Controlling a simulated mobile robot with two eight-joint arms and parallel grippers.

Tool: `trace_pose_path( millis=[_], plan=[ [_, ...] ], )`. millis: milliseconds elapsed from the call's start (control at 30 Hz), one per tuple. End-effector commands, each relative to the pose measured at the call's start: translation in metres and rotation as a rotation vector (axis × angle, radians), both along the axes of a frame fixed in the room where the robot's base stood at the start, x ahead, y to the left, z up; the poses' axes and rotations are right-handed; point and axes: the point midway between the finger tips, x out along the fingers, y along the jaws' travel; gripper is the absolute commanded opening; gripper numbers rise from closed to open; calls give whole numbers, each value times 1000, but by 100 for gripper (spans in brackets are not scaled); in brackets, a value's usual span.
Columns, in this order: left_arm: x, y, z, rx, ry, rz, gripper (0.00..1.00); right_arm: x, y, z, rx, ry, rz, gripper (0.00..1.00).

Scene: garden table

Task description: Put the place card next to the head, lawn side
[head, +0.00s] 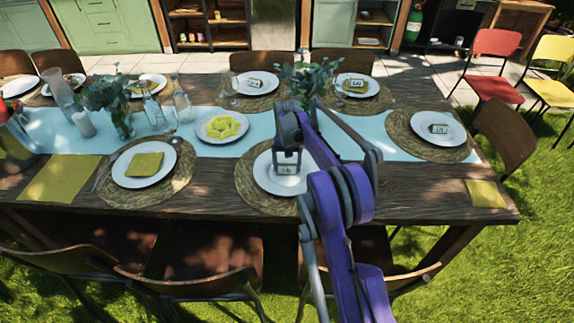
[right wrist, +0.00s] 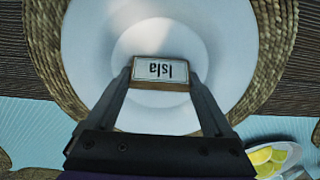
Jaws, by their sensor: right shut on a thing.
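My right gripper (head: 288,155) is shut on a small place card (head: 285,169) at the near-side setting beside the table's right end. In the right wrist view the card (right wrist: 161,71) reads "Isla", upside down, between the fingertips (right wrist: 162,82). The card is over the middle of a white plate (head: 266,182) on a round woven mat (head: 244,187); I cannot tell whether it touches the plate. The setting at the right end has a plate (head: 425,122) with its own card (head: 438,129). My left gripper is not in view.
Far-side plates hold cards (head: 255,84) (head: 356,84). A leafy vase (head: 305,80) stands just behind my right gripper. A bowl of lemons (head: 222,127) is to its left. A yellow napkin (head: 485,193) lies at the near right corner. Chairs (head: 205,285) line the lawn side.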

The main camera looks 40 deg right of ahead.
Motion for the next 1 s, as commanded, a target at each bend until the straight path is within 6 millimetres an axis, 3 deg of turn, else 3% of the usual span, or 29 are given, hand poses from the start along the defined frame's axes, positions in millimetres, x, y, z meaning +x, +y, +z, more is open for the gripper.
trace_pose_path(
  millis=[67,100,167,400,567,1000],
  plan=[
    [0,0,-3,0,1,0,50,0,0,-4,0,0,0,33],
    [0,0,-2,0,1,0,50,0,0,-3,0,0,0,92],
    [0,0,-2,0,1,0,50,0,0,-3,0,0,0,100],
    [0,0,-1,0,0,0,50,0,0,-2,0,0,0,100],
    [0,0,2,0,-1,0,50,0,0,12,0,0,0,100],
    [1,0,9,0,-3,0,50,0,0,101,0,0,1,100]
  ],
)
